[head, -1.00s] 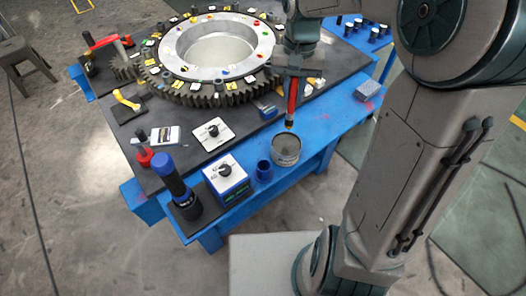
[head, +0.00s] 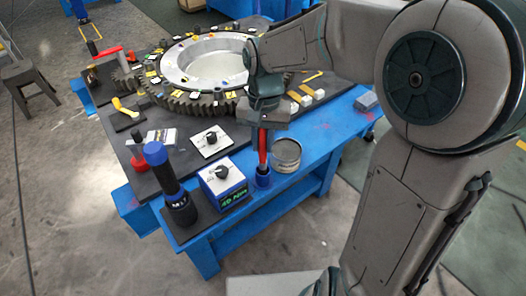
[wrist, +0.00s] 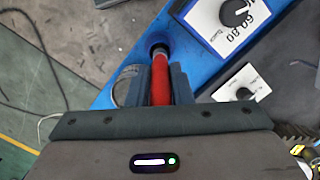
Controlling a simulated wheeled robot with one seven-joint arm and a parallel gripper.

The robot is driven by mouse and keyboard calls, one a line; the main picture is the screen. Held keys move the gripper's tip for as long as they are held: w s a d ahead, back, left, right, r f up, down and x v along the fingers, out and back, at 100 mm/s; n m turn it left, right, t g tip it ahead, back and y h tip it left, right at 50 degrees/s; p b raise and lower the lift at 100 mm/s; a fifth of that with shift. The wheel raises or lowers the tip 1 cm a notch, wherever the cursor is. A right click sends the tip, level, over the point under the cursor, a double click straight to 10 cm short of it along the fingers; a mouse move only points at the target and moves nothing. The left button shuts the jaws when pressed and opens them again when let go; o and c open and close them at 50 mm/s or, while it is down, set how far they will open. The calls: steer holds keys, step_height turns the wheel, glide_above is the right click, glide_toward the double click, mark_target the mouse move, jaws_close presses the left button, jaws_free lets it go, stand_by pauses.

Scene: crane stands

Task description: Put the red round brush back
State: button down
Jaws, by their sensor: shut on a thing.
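The red round brush (head: 262,146) is upright in my gripper (head: 263,129), which is shut on its handle. In the head view its lower end meets the mouth of a small blue cup (head: 263,181) at the bench's front edge. In the wrist view the red handle (wrist: 160,84) runs between the two fingers (wrist: 160,76), and its dark far end lies at the round opening of the blue cup (wrist: 158,47). I cannot tell how deep the end is inside the cup.
An open metal tin (head: 287,158) stands just right of the cup. A blue box with a dial (head: 222,185) and a dark blue-capped cylinder (head: 168,184) stand to the left. A large gear ring (head: 205,105) lies behind.

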mark_target(263, 153)
step_height(263, 153, down, 3)
steer(key=shift+w+r+b, duration=0.1)
steer(key=shift+b, duration=0.65)
steer(key=shift+r, duration=0.1)
steer(key=c, duration=1.3)
jaws_free()
